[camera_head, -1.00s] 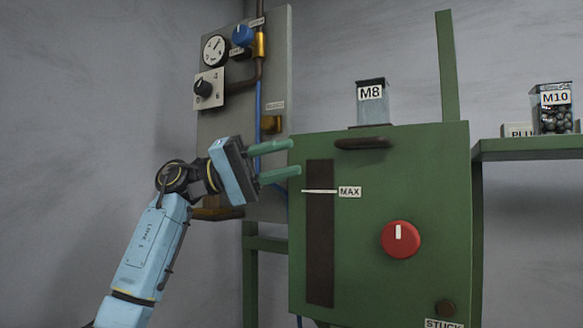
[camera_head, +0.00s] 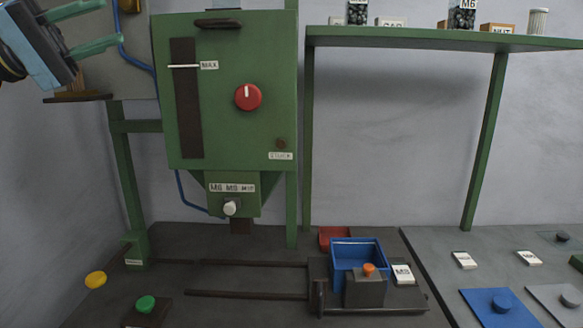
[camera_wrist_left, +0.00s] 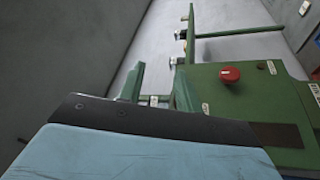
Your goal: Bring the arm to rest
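My left gripper (camera_head: 96,28) is at the upper left of the head view, left of the green machine cabinet (camera_head: 225,130). Its two green fingers are apart with nothing between them. In the left wrist view, the open fingers (camera_wrist_left: 158,95) point toward the wall, with the cabinet (camera_wrist_left: 190,85) at their right. They appear clear of the cabinet. The cabinet carries a red round knob (camera_head: 248,97) and a dark vertical slot with a white marker line. My right gripper is not in either view.
Below stand a blue bin (camera_head: 358,254), a green button (camera_head: 146,304) and a yellow button (camera_head: 95,280) on the dark bench (camera_head: 230,300). A green shelf (camera_head: 420,40) with jars runs along the upper right. Blue and grey plates lie at right.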

